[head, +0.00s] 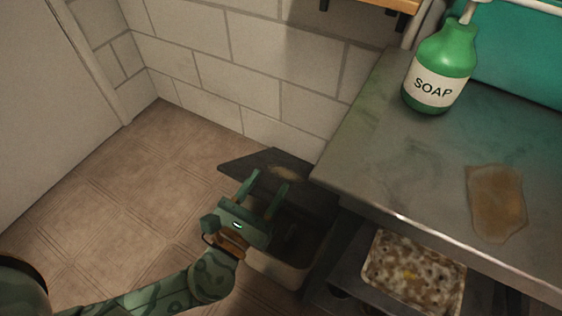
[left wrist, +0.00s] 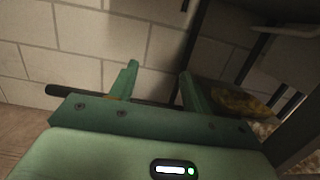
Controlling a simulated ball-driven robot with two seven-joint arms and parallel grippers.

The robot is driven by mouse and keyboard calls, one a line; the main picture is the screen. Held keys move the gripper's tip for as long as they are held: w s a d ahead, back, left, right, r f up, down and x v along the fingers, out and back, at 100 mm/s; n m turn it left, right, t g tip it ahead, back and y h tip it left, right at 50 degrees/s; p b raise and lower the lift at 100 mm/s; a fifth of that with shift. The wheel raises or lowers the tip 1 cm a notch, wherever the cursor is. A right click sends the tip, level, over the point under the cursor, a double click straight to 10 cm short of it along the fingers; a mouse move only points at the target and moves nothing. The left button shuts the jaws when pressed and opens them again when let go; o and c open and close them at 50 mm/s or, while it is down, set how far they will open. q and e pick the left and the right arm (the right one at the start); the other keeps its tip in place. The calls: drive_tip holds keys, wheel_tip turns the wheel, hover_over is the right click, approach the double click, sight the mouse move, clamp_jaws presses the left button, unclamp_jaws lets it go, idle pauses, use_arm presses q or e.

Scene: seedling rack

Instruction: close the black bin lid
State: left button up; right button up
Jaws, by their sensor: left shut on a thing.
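The black bin lid (head: 250,162) is a dark flat panel with a brown stain, standing open at the wall side of the bin. The bin (head: 278,270) has a pale body and a dark inside, on the floor beside the counter. My left gripper (head: 266,181) is over the bin, its fingers reaching to the lid. Its two fingers also show in the left wrist view (left wrist: 158,72), apart from each other. It is shut on the lid, though the contact is hard to make out. My right gripper is not in view.
A metal counter (head: 370,150) stands close at the right, with a green soap bottle (head: 438,70) on it. A lower shelf holds a speckled tray (head: 415,272). Tiled floor (head: 120,190) is free at the left, before a block wall (head: 230,70).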

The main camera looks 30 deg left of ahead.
use_arm(q)
drive_tip(key=shift+o, duration=0.6)
drive_tip(key=shift+s+f, duration=0.2)
drive_tip(key=shift+s, duration=0.05)
drive_tip(key=o, duration=1.8)
drive_tip(key=shift+p, duration=0.3)
drive_tip(key=shift+o, duration=0.2)
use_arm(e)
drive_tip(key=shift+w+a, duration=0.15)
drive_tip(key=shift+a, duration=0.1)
use_arm(q)
drive_tip(key=shift+s, duration=0.3)
drive_tip(key=s+f+p, duration=0.2)
drive_tip(key=s+p, duration=0.2)
drive_tip(key=s, duration=1.1)
drive_tip(key=shift+s+a+f, duration=0.2)
drive_tip(key=shift+s+a, duration=0.05)
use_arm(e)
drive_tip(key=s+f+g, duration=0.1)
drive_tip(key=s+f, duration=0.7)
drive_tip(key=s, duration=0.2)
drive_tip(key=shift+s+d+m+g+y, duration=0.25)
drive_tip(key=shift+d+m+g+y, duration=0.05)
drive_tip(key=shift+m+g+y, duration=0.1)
